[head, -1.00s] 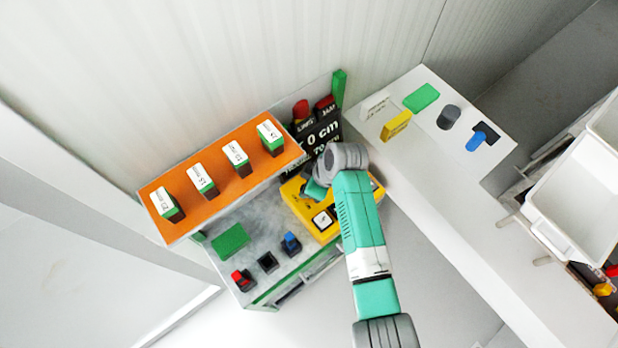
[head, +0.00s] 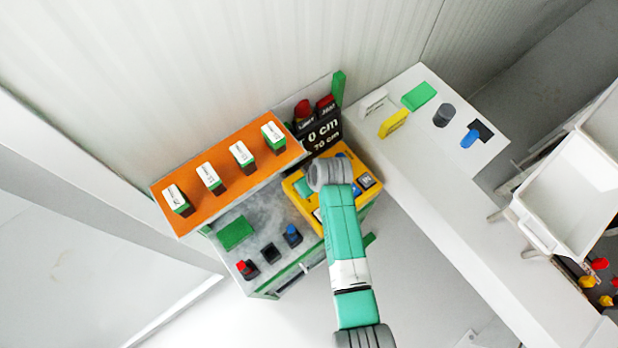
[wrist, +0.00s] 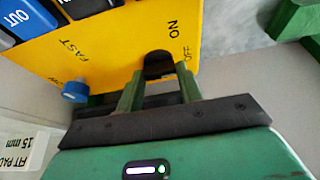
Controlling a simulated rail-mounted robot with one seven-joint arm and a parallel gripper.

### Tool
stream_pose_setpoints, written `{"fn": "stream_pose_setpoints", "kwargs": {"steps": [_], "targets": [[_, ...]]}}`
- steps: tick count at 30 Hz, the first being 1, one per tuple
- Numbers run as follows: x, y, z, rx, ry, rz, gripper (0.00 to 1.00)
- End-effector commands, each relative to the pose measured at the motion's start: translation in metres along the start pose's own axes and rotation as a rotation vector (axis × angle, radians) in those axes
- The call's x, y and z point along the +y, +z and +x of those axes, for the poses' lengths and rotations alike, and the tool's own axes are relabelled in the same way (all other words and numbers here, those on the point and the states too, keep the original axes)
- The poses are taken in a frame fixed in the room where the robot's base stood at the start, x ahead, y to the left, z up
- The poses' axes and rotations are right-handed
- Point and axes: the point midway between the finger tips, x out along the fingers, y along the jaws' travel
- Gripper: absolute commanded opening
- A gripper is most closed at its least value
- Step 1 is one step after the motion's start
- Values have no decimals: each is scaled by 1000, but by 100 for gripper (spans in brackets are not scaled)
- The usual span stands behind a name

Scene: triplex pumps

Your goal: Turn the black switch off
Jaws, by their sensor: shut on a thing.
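The black switch (wrist: 157,64) is a round dark knob near the edge of a yellow panel (wrist: 110,42), beside printed "ON" and "OFF" labels, in the wrist view. My gripper (wrist: 160,79) has its two green fingers on either side of the switch and is shut on it. The fingertips hide the switch's sides, and its exact setting cannot be told. In the head view the yellow box (head: 348,157) stands at the right end of the bench, and my arm covers its middle, hiding the switch and fingers.
A blue knob (wrist: 75,91) sits near the "FAST" label on the same panel. Red (head: 247,269), black (head: 270,253) and blue (head: 291,235) parts stand on the bench to the left. A black display (head: 318,131) stands behind the box. A white counter (head: 440,175) lies right.

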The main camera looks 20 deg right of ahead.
Motion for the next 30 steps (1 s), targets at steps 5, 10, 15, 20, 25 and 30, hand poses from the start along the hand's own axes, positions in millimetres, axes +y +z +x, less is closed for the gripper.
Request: {"fn": "stream_pose_setpoints", "kwargs": {"steps": [5,10,15,20,25,30], "targets": [[0,-2,-1,3,4,6,14],[0,-2,-1,3,3,6,14],[0,-1,-1,3,3,6,45],[0,-1,-1,1,3,6,45],[0,-1,-13,3,3,5,45],[0,-1,-48,4,3,6,45]]}}
